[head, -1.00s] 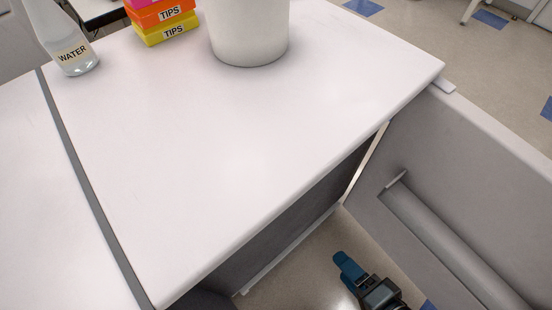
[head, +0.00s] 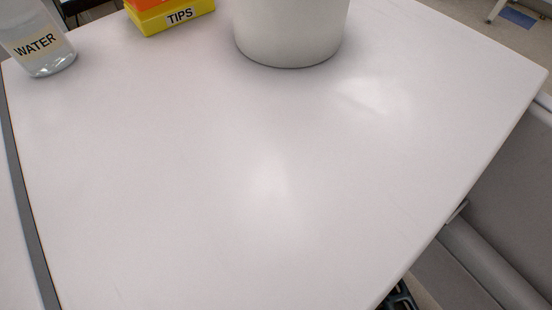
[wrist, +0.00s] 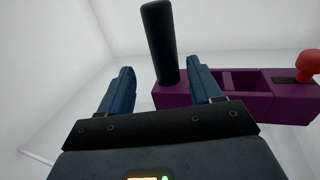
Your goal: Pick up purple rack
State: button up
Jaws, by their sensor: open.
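The purple rack (wrist: 243,105) shows in the wrist view at the centre right, beyond my fingers. A black upright cylinder (wrist: 160,45) stands at its left end and a red knob-topped piece (wrist: 308,65) sits at its right end. My gripper (wrist: 162,82) is open, with one blue finger on each side of the black cylinder in the picture. The right finger overlaps the rack's left part. I cannot tell whether the fingers reach around the cylinder or are still short of it. The rack does not show in the head view.
The wrist view shows pale walls around the rack. In the head view, a white bench top (head: 200,170) holds a water bottle (head: 38,45), stacked tips boxes (head: 172,14) and a white bucket (head: 290,30). A grey panel (head: 515,190) stands at the right.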

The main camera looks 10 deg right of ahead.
jog(key=x, duration=0.3)
jog(key=b+x, duration=0.1)
jog(key=shift+w+f, duration=0.4)
jog(key=shift+w+a, duration=0.3)
jog(key=c, duration=1.1)
